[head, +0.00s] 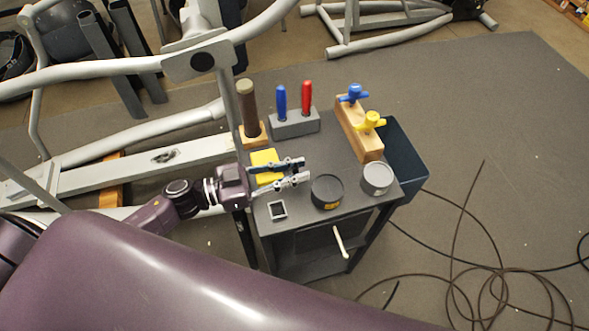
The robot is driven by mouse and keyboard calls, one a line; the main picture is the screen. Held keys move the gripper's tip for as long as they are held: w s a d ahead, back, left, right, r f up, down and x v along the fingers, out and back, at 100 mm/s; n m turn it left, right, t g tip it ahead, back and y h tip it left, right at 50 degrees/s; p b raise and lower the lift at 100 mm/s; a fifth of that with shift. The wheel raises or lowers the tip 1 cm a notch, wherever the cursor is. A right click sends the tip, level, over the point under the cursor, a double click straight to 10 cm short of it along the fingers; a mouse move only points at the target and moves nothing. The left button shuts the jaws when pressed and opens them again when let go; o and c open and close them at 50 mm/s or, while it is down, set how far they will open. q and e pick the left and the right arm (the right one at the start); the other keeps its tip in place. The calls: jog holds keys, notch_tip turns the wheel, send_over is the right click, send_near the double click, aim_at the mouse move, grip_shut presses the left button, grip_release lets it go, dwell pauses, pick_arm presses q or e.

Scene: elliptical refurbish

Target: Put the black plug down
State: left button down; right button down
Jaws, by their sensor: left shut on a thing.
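My left gripper (297,171) comes in from the left, over the left part of the dark cart top (300,212). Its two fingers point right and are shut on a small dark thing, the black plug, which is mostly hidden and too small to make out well. A yellow block (264,160) is just behind the fingers. A black round tin (327,188) stands just right of and in front of the fingertips. My right gripper is not in view.
A grey tin (377,177), a small square frame (277,210), a holder with blue and red handles (295,123), a wooden block with blue and yellow knobs (358,135) and a dark upright roller (248,108) crowd the cart. A dark bin (405,160) adjoins its right side. Cables (500,272) lie on the floor.

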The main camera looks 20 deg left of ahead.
pick_arm(q)
jog(key=shift+f, duration=0.1)
jog(key=c, duration=1.8)
grip_release()
jog(key=shift+o, duration=0.2)
jog(key=b+v, duration=0.1)
jog(key=v, duration=1)
jog(key=shift+b, duration=0.4)
jog(key=shift+s+a, duration=0.3)
jog(key=shift+a, duration=0.1)
